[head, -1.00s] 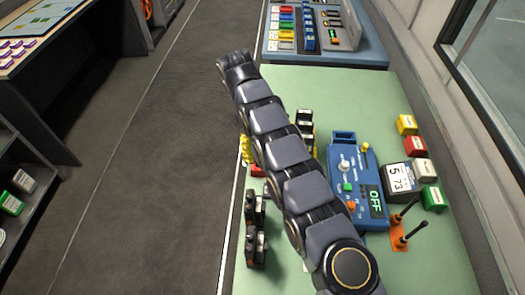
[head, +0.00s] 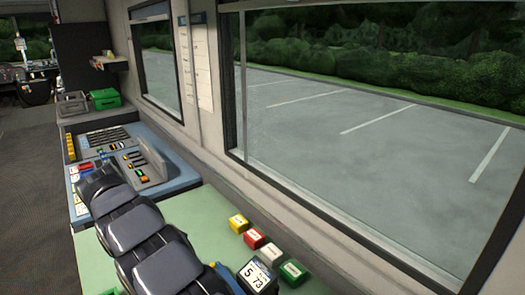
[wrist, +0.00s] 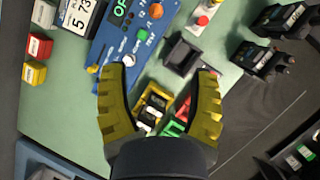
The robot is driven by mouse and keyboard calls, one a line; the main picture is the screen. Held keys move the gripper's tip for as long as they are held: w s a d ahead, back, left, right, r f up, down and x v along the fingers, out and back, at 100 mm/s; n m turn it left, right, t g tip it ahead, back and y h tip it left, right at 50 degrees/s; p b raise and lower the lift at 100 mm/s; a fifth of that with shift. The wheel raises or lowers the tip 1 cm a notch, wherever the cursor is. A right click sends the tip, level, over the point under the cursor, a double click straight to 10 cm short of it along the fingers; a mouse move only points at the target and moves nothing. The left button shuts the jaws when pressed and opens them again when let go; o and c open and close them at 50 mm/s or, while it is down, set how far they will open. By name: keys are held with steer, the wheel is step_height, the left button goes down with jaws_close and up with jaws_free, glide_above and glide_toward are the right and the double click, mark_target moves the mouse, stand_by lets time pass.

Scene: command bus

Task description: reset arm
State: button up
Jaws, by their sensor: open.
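My gripper (wrist: 160,73) shows in the wrist view with its two yellow ridged fingers spread wide and nothing held between the tips. It hangs over the green tabletop (wrist: 72,105). Beyond the fingertips are a blue control device (wrist: 130,35) and a dark open holder (wrist: 183,54). Black-and-white pieces (wrist: 152,108) and a green piece (wrist: 174,128) show between the fingers, partly hidden by the gripper's body. In the head view my dark segmented arm reaches from the bottom edge up to the left. The gripper cannot be seen there.
In the head view, yellow (head: 238,222), red (head: 254,238) and green (head: 292,271) blocks line the window side near a numbered display (head: 257,277). A blue console (head: 130,160) stands behind. In the wrist view, black radio-like units (wrist: 262,58) stand at the right.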

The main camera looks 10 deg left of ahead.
steer(key=s+d+r+m+g+y, duration=0.1)
steer(key=s+d+r+m, duration=0.15)
steer(key=d, duration=0.55)
steer(key=s+d+r+m, duration=0.1)
steer(key=d+r+m, duration=0.25)
steer(key=d, duration=0.45)
steer(key=s+d+r+m+g+y, duration=0.15)
steer(key=d+r, duration=0.25)
steer(key=d, duration=0.4)
steer(key=s+d+f+m+y, duration=0.1)
steer(key=s+d+m, duration=0.2)
steer(key=s, duration=0.6)
steer(key=s+d+f+m+y, duration=0.1)
steer(key=s+d+f+m, duration=0.1)
steer(key=s, duration=0.8)
steer(key=d+m, duration=0.1)
steer(key=d, duration=0.1)
steer(key=shift+d+f+t, duration=0.2)
steer(key=shift+d+t, duration=0.15)
steer(key=shift+d, duration=0.05)
steer(key=shift+m, duration=0.25)
